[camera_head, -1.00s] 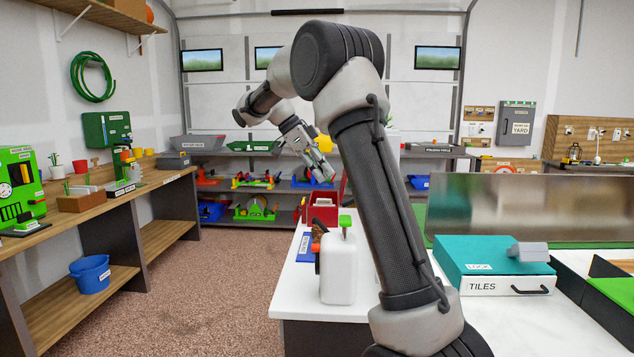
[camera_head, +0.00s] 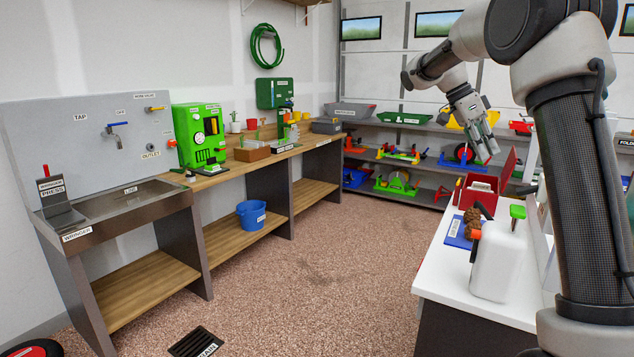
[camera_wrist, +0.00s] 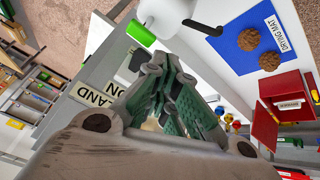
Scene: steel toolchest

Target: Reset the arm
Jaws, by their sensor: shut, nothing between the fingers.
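My gripper (camera_head: 487,148) hangs from my raised arm at the right of the head view, pointing down. It is shut and nothing shows between its fingers. It is in the air near the white table's far end, in front of the back shelves. In the wrist view my gripper (camera_wrist: 172,105) fills the middle, its green-grey fingers together. Below it in that view are a blue drying mat (camera_wrist: 250,40) with brown round things on it, and a red box (camera_wrist: 284,92).
The white table (camera_head: 440,273) carries a white jug (camera_head: 497,265) close to my arm. Wooden benches with a sink (camera_head: 125,205) and a green machine (camera_head: 199,135) line the left wall. A blue bucket (camera_head: 251,215) stands on a low shelf.

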